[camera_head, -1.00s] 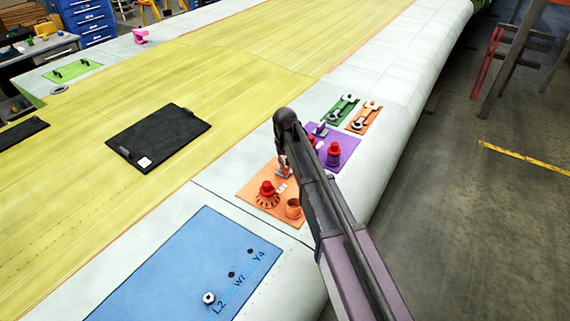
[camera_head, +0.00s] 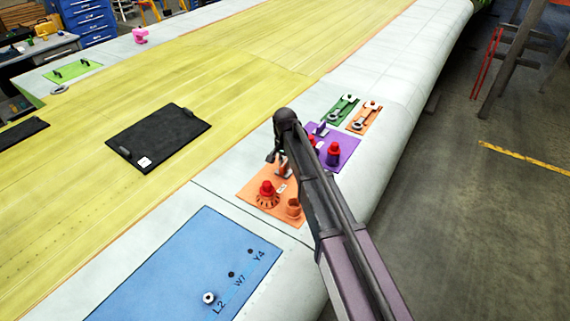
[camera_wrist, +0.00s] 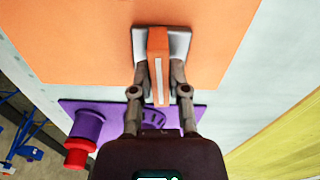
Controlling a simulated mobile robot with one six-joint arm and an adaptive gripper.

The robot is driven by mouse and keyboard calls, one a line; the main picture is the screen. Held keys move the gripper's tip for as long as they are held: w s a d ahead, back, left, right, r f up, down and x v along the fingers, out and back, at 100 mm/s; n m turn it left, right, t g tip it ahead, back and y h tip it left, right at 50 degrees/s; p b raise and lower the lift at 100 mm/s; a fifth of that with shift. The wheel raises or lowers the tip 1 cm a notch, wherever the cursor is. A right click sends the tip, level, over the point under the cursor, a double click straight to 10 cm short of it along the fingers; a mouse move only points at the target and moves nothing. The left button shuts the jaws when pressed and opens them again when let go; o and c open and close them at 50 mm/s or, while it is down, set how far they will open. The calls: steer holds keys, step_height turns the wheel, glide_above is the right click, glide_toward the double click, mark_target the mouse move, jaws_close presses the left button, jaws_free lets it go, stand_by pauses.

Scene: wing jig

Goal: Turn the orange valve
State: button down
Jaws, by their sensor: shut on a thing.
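The orange valve handle (camera_wrist: 158,62), with a pale stripe along it, stands on a light grey base on the orange panel in the wrist view. My gripper (camera_wrist: 160,75) has one finger on each side of the handle and is shut on it. In the head view my gripper (camera_head: 276,158) is at the far edge of the orange panel (camera_head: 250,187), and my arm and wrist partly hide the valve there.
A red knob on an orange base (camera_head: 267,194) and an orange cup (camera_head: 293,209) stand on the same panel. The purple panel (camera_head: 348,146) with red-topped fittings lies close beyond my arm. A blue panel (camera_head: 195,265) lies nearer.

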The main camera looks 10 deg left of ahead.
steer(key=shift+m, duration=0.6)
steer(key=c, duration=0.6)
jaws_free()
